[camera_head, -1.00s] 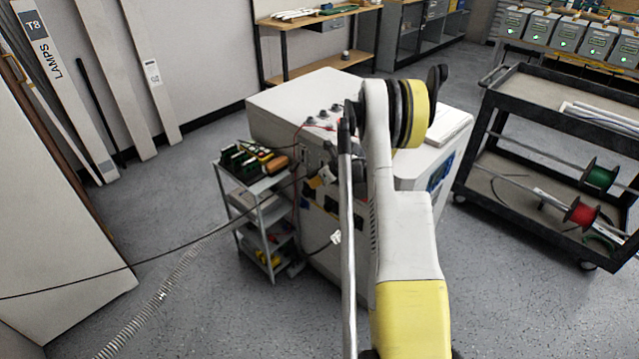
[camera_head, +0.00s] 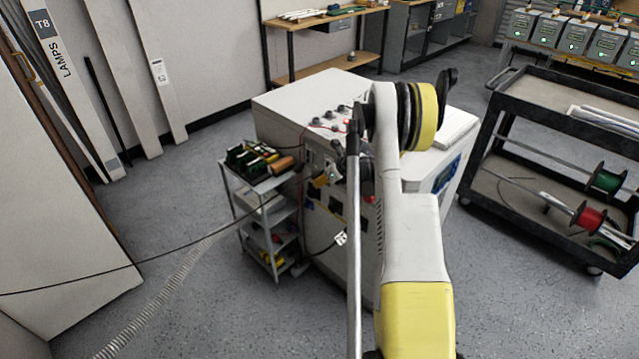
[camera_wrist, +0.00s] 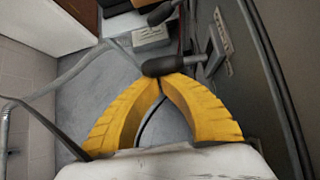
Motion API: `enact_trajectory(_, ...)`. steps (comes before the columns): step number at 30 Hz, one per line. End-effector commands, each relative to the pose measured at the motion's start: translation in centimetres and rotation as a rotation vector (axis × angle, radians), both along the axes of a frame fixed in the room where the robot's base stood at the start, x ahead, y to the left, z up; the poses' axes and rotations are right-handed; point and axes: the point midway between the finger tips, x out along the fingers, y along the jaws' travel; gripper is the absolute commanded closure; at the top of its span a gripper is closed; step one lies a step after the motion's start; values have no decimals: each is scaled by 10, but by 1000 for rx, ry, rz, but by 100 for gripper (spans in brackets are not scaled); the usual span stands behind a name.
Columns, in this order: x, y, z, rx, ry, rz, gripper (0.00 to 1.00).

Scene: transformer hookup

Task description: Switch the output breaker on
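The grey-white transformer cabinet (camera_head: 300,105) stands in the middle of the head view, with knobs and wires on top and dark sockets on its front. My arm hides part of that front. In the wrist view, the cabinet side (camera_wrist: 275,90) fills the right, with a pale plate (camera_wrist: 222,45) that may carry the breaker; its on or off position cannot be told. My gripper (camera_wrist: 160,79) has its yellow fingertips together. A black cylindrical plug or handle (camera_wrist: 172,65) lies right at the tips; touching cannot be told. No object shows between the fingers.
A small grey cart (camera_head: 262,188) with tools and parts stands left of the cabinet. A black cable (camera_head: 140,262) runs from the left toward the cabinet. A black trolley (camera_head: 560,105) with wire spools stands at the right.

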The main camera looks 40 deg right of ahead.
Motion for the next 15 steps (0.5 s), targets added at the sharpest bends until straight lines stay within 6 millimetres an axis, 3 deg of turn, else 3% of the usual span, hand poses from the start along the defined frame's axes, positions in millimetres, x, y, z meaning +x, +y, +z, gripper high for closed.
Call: enact_trajectory(15,0,1,9,53,3,-1,100)
